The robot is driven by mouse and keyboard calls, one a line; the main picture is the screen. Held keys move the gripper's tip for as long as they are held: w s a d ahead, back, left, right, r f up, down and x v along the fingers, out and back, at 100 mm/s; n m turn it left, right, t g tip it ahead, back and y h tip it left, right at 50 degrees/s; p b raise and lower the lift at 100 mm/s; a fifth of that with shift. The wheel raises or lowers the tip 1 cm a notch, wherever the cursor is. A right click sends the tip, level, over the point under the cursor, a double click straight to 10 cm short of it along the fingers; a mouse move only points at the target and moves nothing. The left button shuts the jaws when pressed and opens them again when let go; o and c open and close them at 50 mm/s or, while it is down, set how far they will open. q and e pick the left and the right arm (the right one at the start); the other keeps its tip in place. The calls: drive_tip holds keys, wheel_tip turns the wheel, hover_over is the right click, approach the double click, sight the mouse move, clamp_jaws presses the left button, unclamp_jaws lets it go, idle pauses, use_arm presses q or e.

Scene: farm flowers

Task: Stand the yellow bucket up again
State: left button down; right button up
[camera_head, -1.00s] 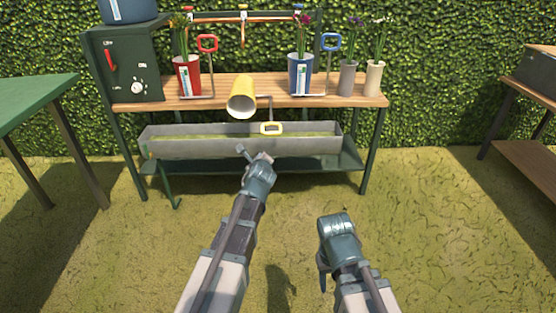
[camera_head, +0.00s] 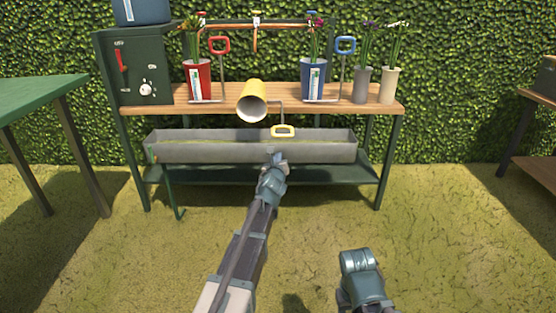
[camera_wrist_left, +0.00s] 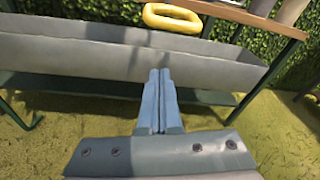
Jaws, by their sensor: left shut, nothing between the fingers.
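The yellow bucket (camera_head: 257,96) lies on its side on the wooden bench top (camera_head: 180,106), between the red and blue buckets. Its open mouth faces me and slightly left, at the bench's front edge. A yellow-handled bracket (camera_head: 283,131) hangs at the front edge just right of the bucket; its yellow handle also shows at the top of the left wrist view (camera_wrist_left: 173,18). My left gripper (camera_head: 276,158) is shut and empty, in front of the grey trough and below the handle, with its fingers together in the left wrist view (camera_wrist_left: 159,100). My right gripper (camera_head: 356,258) is low at right; its fingers cannot be made out.
A grey trough (camera_head: 200,150) sits under the bench's front edge. A red bucket (camera_head: 199,78) and a blue bucket (camera_head: 313,78), both with flowers, stand upright beside handled brackets. Two vases are at right, a dark green cabinet (camera_head: 137,65) at left. Grass in front is open.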

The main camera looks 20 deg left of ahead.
use_arm(q)
drive_tip(key=x, duration=0.6)
drive_tip(key=shift+s+a+r+p, duration=0.15)
drive_tip(key=shift+r+p, duration=0.4)
drive_tip(key=shift+r, duration=0.1)
drive_tip(key=shift+s+a+r+p, duration=0.15)
drive_tip(key=shift+r+p, duration=0.35)
drive_tip(key=shift+r, duration=0.1)
drive_tip(key=shift+s+a+r+p, duration=0.15)
drive_tip(key=shift+r+p, duration=0.4)
drive_tip(key=shift+r, duration=0.1)
